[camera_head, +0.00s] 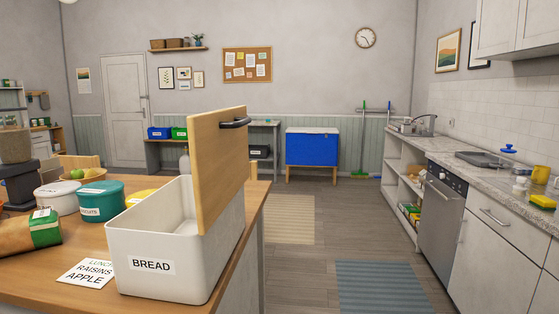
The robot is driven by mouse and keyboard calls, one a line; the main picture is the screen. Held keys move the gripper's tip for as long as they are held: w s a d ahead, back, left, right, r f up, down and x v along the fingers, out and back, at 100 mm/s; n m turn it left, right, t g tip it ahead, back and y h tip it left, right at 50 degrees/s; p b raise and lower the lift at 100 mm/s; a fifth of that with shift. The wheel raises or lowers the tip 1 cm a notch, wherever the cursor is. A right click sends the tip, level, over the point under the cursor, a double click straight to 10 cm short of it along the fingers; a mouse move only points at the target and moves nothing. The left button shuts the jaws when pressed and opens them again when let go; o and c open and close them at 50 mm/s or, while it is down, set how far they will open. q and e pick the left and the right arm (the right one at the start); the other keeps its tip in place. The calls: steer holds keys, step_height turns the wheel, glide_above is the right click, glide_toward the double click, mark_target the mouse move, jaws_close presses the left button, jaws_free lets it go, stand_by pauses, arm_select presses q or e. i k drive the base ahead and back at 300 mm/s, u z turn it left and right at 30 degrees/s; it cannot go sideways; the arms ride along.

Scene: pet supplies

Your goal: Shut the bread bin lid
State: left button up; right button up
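The bread bin (133,238) is a white box labelled "BREAD" near the right end of the wooden table. Its wooden lid (214,172) stands open, upright along the bin's right side. A dark handle (235,123) sits near the top of the lid. The part of the bin's inside that shows looks empty. Neither of my grippers is in view.
Beside the bin on the table (64,297) are a printed note (87,272), a bread bag (25,235), a teal tub (99,199) and a white tub (57,198). Open floor (300,264) lies right of the table, up to the kitchen counter (500,190).

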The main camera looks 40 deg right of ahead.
mark_target(218, 144)
steer(key=z, duration=0.45)
steer(key=i, duration=0.95)
steer(key=z, duration=0.35)
